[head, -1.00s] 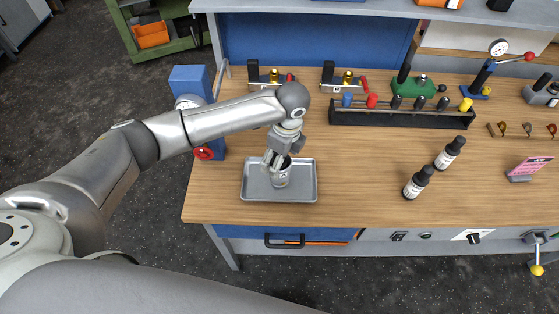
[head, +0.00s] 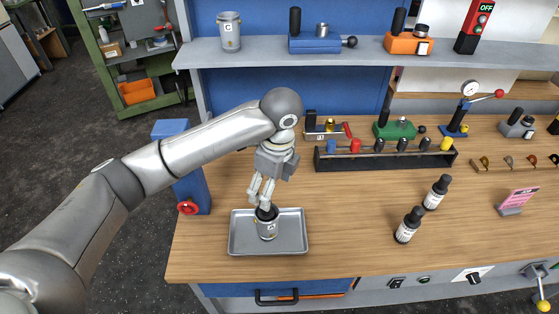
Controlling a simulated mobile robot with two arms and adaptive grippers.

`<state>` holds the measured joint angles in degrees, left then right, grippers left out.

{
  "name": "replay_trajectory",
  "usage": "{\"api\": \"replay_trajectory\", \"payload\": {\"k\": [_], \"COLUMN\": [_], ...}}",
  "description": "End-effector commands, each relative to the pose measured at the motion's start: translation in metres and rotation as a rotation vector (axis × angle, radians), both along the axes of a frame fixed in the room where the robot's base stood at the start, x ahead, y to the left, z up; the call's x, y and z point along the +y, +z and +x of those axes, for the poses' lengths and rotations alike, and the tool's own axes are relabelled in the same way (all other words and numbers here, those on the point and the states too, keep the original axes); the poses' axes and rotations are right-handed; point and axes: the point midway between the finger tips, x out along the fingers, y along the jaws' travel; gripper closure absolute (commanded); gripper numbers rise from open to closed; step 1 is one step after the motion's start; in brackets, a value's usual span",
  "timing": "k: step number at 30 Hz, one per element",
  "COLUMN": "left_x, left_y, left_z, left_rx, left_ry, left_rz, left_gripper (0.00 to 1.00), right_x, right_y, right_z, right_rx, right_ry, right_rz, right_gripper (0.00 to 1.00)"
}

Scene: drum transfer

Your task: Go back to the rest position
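A small grey metal drum (head: 267,230) with a white label and a dark open top stands upright in a shallow silver tray (head: 296,246) at the table's left front. My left gripper (head: 259,200) points down just above and behind the drum's rim. Its two fingers show a gap between them, with nothing seen held. Whether a fingertip still touches the rim is hard to tell. My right gripper is not in view.
A black rack (head: 385,157) with coloured-top items lies behind. A blue post with a red knob (head: 188,208) stands at the left edge. A shelf (head: 370,54) holds a grey can (head: 229,32) and devices.

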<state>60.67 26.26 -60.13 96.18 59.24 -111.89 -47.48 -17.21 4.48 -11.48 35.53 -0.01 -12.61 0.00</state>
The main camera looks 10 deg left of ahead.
Motion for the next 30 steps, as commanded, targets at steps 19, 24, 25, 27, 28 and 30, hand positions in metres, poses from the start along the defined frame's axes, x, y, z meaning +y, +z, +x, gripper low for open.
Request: {"api": "replay_trajectory", "payload": {"k": [19,24,25,27,28,30], "left_x": [-0.063,-0.076,-0.077,-0.077,-0.077,-0.073], "left_y": [-0.07,-0.089,-0.092,-0.098,-0.1,-0.106], "left_z": [-0.062,-0.089,-0.093,-0.103,-0.107,-0.117], "left_rx": [-0.044,-0.06,-0.064,-0.069,-0.071,-0.08], "left_ry": [0.224,0.4,0.435,0.521,0.559,0.653], "left_rz": [-0.256,-0.368,-0.385,-0.422,-0.437,-0.466], "left_gripper": [0.24,0.24,0.24,0.24,0.24,0.24], "right_x": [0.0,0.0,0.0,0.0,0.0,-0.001], "right_y": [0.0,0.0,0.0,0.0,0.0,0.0], "right_z": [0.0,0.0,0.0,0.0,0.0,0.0], "right_rx": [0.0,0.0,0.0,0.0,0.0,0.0], "right_ry": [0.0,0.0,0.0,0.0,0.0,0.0], "right_rz": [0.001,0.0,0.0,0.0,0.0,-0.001], "right_gripper": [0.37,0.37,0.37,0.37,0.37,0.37]}}
